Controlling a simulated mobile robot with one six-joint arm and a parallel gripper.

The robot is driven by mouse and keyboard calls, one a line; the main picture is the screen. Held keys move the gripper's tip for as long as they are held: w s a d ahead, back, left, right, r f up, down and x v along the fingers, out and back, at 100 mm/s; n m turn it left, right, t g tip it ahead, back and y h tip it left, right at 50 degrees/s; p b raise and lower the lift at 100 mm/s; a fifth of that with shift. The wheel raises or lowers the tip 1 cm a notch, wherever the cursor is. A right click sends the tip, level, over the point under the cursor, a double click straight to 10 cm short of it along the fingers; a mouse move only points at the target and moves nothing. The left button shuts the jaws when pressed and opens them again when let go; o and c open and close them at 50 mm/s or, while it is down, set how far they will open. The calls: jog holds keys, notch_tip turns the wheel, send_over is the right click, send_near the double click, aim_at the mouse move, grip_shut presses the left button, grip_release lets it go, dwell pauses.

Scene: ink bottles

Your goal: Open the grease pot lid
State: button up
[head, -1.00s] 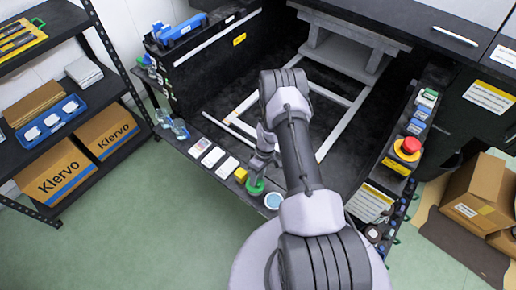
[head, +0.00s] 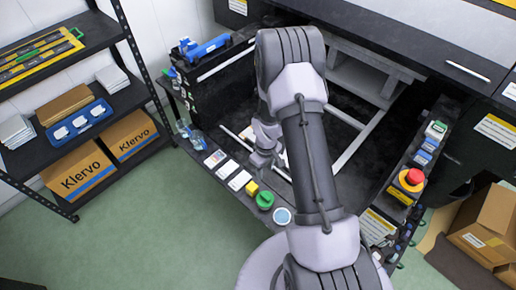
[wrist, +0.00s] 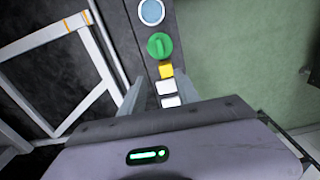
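A round green lid with a raised grip (head: 265,200) sits on the narrow black ledge. It also shows in the wrist view (wrist: 159,45). Right beside it is a round white-rimmed pot with a pale blue top face (head: 282,216), also in the wrist view (wrist: 151,11). It looks like the open grease pot, but I cannot tell its depth. My gripper (wrist: 160,76) is open and empty, its fingers apart on either side of the ledge items. It is clear of the green lid. In the head view my gripper (head: 262,160) is small and partly hidden by my arm.
A yellow block (head: 252,188) and white cards (head: 239,180) lie in line beside the green lid. Clear bottles (head: 197,140) stand at the ledge's far left end. A red button on a yellow box (head: 411,179) is on the right side.

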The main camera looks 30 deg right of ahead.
notch_tip(320, 180, up, 9)
jog(key=w+a+m, duration=0.1)
jog(key=w, duration=0.1)
jog(key=shift+w+a+f+t, duration=0.2)
jog(key=shift+w+t, duration=0.05)
jog(key=shift+t, duration=0.15)
